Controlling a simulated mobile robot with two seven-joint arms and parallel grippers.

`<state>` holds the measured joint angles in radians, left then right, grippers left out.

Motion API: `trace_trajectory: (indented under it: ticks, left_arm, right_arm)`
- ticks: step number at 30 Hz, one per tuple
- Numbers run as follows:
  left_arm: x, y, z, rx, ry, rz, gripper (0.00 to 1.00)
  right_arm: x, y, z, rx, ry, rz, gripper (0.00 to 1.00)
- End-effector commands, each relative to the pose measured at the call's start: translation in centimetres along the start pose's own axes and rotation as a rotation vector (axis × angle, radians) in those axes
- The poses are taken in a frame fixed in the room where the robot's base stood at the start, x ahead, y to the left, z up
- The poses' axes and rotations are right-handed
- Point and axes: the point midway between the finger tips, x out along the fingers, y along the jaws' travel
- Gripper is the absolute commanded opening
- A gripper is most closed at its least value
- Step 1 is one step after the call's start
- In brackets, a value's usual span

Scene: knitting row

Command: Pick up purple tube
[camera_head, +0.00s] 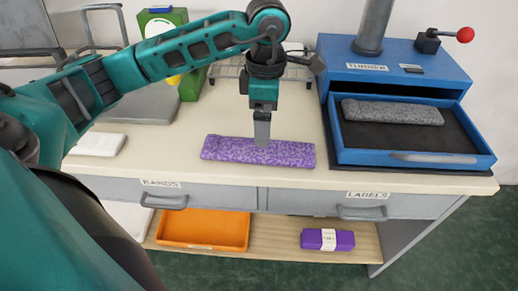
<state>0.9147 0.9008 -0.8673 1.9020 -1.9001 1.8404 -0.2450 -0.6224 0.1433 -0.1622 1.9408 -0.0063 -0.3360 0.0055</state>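A flat purple knitted tube (225,148) lies lengthwise on the cream tabletop, near its front edge. My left gripper (262,140) points straight down over the middle of the tube, and its fingertip overlaps the tube's far half in the picture. The fingers are seen edge-on, so I cannot tell whether they are open or shut, or whether they touch the tube. The tube lies flat. My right gripper is not in view.
A blue machine (400,60) with an open tray (470,160) holding a grey knitted piece (392,111) stands at right. A white folded piece (98,144) lies at left. The lower shelf (280,256) holds an orange tray (204,243) and a banded purple bundle (312,239).

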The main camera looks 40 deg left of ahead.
Motion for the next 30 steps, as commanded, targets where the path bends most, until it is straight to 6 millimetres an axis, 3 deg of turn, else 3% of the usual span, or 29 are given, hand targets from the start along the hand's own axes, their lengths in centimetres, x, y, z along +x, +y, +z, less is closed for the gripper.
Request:
trace_trajectory:
  ticks: [3, 11, 19, 28, 30]
  left_arm:
    - [2.1, 0.0, 0.0, 0.000, 0.001, -0.003, 1.00]
    - [4.2, 0.0, -0.1, 0.000, -0.002, -0.003, 1.00]
    - [8.0, 0.2, -0.6, 0.001, -0.002, -0.003, 1.00]
    - [8.6, 0.2, -0.6, 0.001, -0.004, -0.001, 1.00]
    - [8.6, 0.2, -0.6, 0.001, -0.004, -0.001, 0.95]
  right_arm:
    - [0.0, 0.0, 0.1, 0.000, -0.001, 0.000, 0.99]
    - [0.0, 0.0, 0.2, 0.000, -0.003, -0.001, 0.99]
    - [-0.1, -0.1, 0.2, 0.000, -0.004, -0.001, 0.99]
    - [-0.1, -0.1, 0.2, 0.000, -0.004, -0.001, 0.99]
    - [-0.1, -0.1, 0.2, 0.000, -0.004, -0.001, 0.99]
